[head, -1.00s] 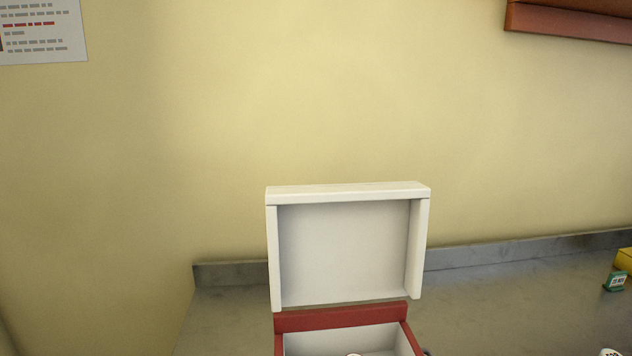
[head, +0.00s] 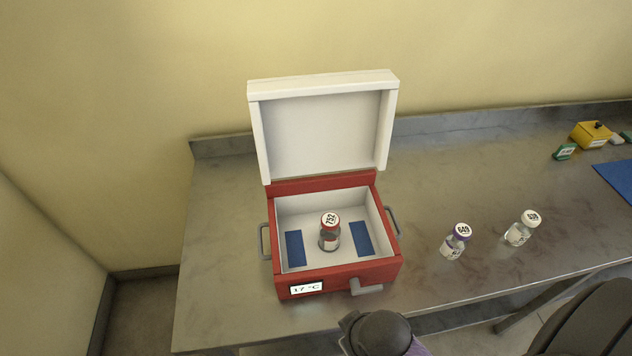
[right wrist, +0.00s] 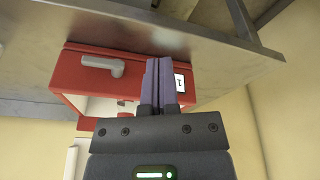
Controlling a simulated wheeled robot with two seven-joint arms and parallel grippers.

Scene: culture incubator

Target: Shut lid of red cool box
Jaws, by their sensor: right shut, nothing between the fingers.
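The red cool box (head: 335,283) stands on the grey counter with its white lid (head: 322,82) open, tilted upright at the back. Inside, a vial with a red cap marked 752 (head: 330,235) stands between two blue pads. The box front carries a 17 °C display (head: 306,288) and a grey latch (head: 366,287). In the right wrist view, my right gripper (right wrist: 158,65) is shut and empty, its fingers overlapping the red box front (right wrist: 135,68) between latch and display. Whether they touch it cannot be told. My left gripper is not in view.
A yellow box (head: 590,135), a small green item (head: 564,152) and a blue mat (head: 618,180) lie farther right. The wall is close behind the lid.

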